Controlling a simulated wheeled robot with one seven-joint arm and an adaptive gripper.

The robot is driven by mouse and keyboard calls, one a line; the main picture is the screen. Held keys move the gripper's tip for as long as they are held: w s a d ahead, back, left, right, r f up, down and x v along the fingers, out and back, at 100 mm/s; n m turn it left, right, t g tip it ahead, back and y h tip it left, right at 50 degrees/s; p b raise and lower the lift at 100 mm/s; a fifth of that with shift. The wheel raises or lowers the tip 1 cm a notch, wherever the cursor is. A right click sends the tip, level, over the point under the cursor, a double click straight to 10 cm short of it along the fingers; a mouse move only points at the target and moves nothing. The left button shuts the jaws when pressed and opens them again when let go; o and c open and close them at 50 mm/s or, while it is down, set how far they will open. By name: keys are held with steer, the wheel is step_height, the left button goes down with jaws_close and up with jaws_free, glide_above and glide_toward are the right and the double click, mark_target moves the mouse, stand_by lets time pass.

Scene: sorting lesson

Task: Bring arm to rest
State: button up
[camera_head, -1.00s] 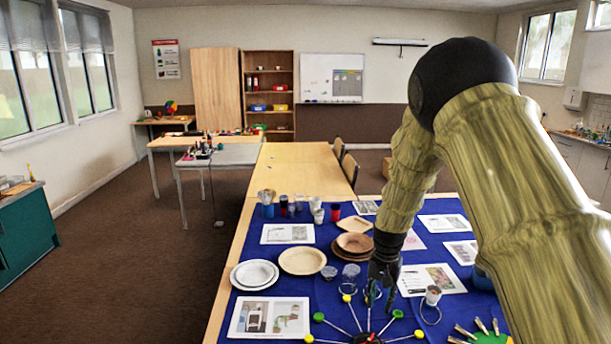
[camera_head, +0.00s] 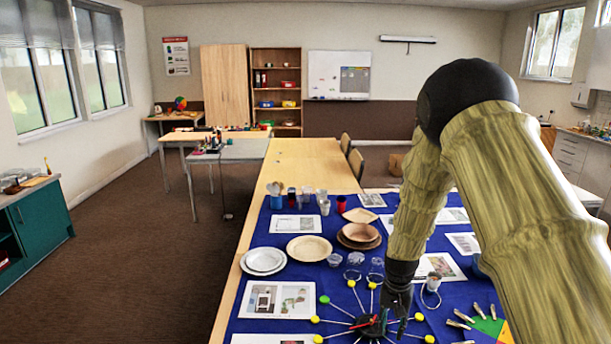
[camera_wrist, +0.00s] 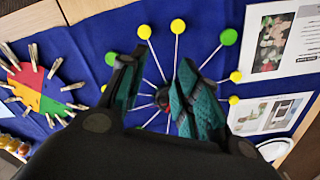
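My arm reaches down from the right of the head view, over a table with a blue cloth (camera_head: 285,222). My gripper (camera_head: 390,328) points down above a dark hub with radiating white sticks tipped with yellow and green balls (camera_head: 335,320). In the wrist view my gripper (camera_wrist: 150,95) has its two teal-and-black fingers apart, with blue cloth and sticks showing between them. Nothing is held between the fingers. The hub is partly hidden behind the fingers.
White plates (camera_head: 263,261), a cream plate (camera_head: 309,248), brown bowls (camera_head: 359,235) and clear cups (camera_head: 334,260) stand left of my arm. Picture cards (camera_head: 276,299) lie around. A coloured disc with clothespins (camera_wrist: 35,88) is nearby. Brown carpet (camera_head: 140,260) left of the table is clear.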

steer(key=s+d+f+n, duration=0.1)
steer(key=s+f, duration=1.1)
steer(key=s+a+f+n, duration=0.1)
steer(key=s+f, duration=0.2)
steer(key=s, duration=0.8)
steer(key=s+a+f+n, duration=0.15)
steer(key=s+f, duration=0.25)
steer(key=s, duration=0.7)
steer(key=s+f+n, duration=0.1)
steer(key=s+f, duration=0.2)
steer(key=s, duration=0.9)
step_height(320, 180, down, 10)
steer(key=b, duration=1)
steer(key=shift+w, duration=0.45)
